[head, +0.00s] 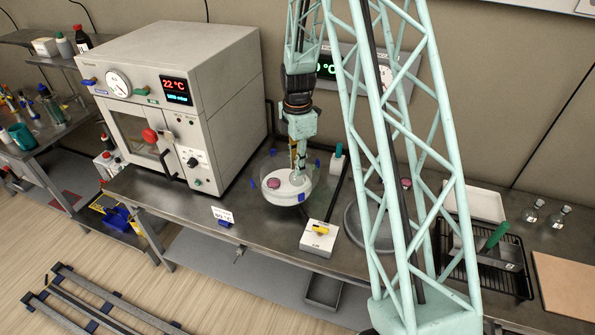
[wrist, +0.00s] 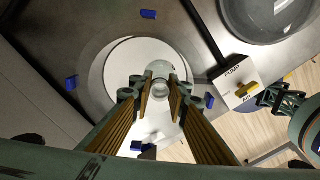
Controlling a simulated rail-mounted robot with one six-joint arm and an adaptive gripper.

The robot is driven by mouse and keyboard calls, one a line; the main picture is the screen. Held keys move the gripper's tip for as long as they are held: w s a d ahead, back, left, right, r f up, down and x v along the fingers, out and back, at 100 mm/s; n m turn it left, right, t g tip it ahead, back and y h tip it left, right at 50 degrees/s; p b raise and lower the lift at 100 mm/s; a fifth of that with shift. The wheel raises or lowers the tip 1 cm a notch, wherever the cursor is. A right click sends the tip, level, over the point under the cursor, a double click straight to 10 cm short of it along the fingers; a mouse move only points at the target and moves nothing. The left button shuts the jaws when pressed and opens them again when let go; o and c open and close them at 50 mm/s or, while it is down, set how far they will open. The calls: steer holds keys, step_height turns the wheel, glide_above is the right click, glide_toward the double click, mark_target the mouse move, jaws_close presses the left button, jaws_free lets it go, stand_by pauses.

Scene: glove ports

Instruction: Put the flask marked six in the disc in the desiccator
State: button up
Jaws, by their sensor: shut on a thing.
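My gripper (head: 297,168) points straight down over the desiccator (head: 264,198), a round clear bowl standing open on the bench. In the wrist view its fingers (wrist: 159,92) are shut on a small clear glass flask (wrist: 160,67). The flask is over the white disc (wrist: 118,66) inside the desiccator; the disc also shows in the head view (head: 287,196). I cannot tell whether the flask touches the disc or sits in a hole. Its marking is not readable. A small pink thing (head: 273,183) shows at the disc's left side.
A large oven (head: 180,85) stands close on the left. A valve block with a yellow handle (head: 320,231) is in front right. A clear dome (head: 362,232) lies to the right, partly behind my column. Two glass flasks (head: 531,211) (head: 560,215) and a black rack (head: 512,279) are far right.

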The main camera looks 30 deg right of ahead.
steer(key=shift+f, duration=1.2)
steer(key=shift+f, duration=0.2)
steer(key=o, duration=1)
steer(key=shift+r, duration=0.2)
steer(key=shift+r, duration=6)
